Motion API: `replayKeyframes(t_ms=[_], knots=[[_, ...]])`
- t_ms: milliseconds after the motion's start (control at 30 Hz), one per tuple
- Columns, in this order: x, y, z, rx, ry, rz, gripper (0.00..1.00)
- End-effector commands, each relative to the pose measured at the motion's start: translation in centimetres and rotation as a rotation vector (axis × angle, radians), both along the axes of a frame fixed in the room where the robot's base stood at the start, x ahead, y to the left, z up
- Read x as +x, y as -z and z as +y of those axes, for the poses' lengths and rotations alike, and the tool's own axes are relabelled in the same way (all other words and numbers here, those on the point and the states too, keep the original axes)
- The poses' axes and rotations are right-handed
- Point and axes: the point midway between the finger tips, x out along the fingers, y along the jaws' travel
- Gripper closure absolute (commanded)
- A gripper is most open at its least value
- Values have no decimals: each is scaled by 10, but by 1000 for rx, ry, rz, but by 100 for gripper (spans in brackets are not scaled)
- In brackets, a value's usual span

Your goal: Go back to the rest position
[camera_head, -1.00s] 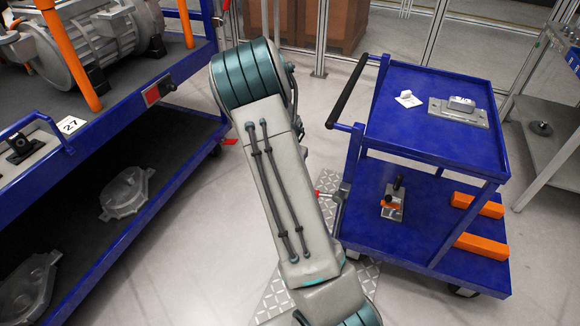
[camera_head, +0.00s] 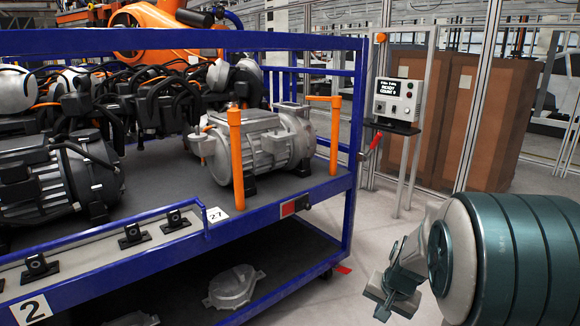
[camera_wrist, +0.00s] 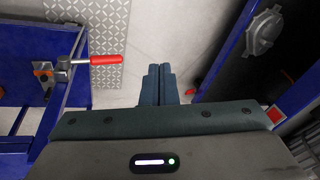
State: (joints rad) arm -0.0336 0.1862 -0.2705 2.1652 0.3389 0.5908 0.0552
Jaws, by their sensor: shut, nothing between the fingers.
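My gripper (camera_wrist: 158,84) shows in the wrist view with its two dark fingers together and nothing between them. It hangs over bare light floor, between a blue cart on the left and the blue rack on the right, and touches neither. In the head view, my arm's large teal-banded joint fills the lower right. A smaller grey part beside it looks like my arm farther along; I cannot make out the fingers there.
The blue rack (camera_head: 349,120) holds a grey motor (camera_head: 262,146) between orange posts, with a grey casting (camera_head: 233,286) below. A control box (camera_head: 398,98) and brown cabinets (camera_head: 500,120) stand behind. In the wrist view, a red handle (camera_wrist: 104,60) juts from the cart's side.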

Motion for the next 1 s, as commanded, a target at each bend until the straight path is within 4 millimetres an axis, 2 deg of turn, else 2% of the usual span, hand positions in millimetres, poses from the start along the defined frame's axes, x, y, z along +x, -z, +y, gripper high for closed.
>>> replayKeyframes(t_ms=[33, 100, 300, 433, 600, 800, 1000], knots=[[-12, -17, 9, 3, -39, -9, 100], [-30, -33, 21, 0, -95, -12, 100], [-86, -72, 47, -38, -254, -19, 100], [-123, -91, 58, -86, -350, -22, 100], [-164, -104, 64, -157, -445, -21, 100], [-188, -108, 64, -209, -496, -15, 100], [-190, -108, 64, -213, -500, -13, 100]])
